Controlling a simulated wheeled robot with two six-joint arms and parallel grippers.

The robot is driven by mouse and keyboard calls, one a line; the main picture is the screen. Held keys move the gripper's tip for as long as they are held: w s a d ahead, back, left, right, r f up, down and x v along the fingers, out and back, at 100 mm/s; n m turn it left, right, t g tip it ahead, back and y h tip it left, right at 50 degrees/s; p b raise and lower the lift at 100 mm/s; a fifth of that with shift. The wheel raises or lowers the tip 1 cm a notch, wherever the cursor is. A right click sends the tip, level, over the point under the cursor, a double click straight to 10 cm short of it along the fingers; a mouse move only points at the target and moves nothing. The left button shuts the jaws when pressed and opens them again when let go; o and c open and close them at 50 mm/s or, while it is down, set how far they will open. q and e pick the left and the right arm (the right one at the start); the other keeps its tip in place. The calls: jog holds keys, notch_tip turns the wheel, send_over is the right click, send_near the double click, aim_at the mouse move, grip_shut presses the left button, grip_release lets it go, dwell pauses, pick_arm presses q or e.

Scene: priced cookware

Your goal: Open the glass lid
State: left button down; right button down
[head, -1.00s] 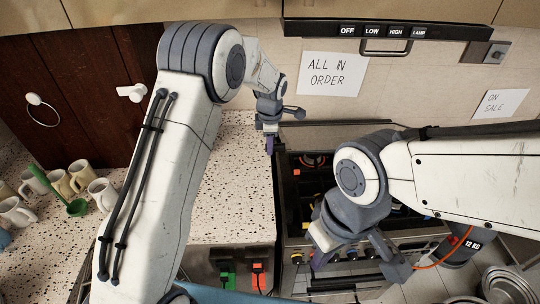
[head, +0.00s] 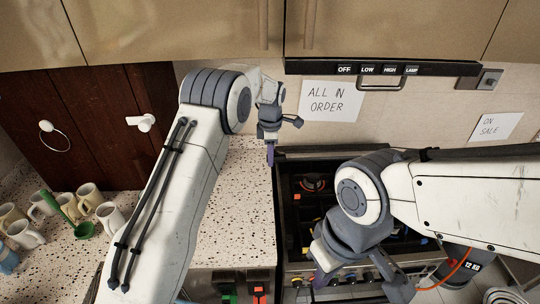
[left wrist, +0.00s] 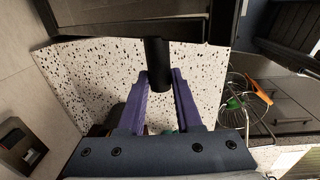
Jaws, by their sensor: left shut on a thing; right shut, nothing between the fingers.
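The glass lid (head: 335,150) of the stove stands raised at the back of the stove, seen nearly edge-on in the head view. In the left wrist view its dark framed panel (left wrist: 115,18) fills the top. My left gripper (head: 270,155) is at the lid's left end. In the left wrist view its purple fingers (left wrist: 160,85) are shut on the black bar-shaped handle (left wrist: 157,58). My right gripper (head: 321,278) is shut and empty above the stove's front edge, apart from the lid. My right arm hides part of the stove top.
The stove top (head: 310,200) shows burners and small coloured items. Several mugs (head: 110,218) and a green ladle (head: 84,229) stand on the speckled counter (head: 240,215). A range hood (head: 420,68) juts out above. A gas cylinder (head: 470,262) stands at right.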

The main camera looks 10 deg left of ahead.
pick_arm(q)
jog(key=c, duration=0.6)
grip_release()
jog(key=shift+w+a+f, duration=0.15)
jog(key=shift+w, duration=0.15)
jog(key=shift+c, duration=0.2)
jog(key=shift+o, duration=0.2)
jog(key=shift+w+f, duration=0.1)
jog(key=shift+w, duration=0.05)
jog(key=shift+s, duration=0.2)
jog(key=shift+w+r+b, duration=0.1)
jog(key=shift+r+b, duration=0.2)
jog(key=shift+r, duration=0.15)
jog(key=r+b, duration=0.1)
jog(key=r, duration=0.3)
jog(key=r+b, duration=0.1)
jog(key=r, duration=0.1)
jog(key=shift+s+b, duration=0.3)
jog(key=shift+b, duration=0.05)
jog(key=shift+r, duration=0.45)
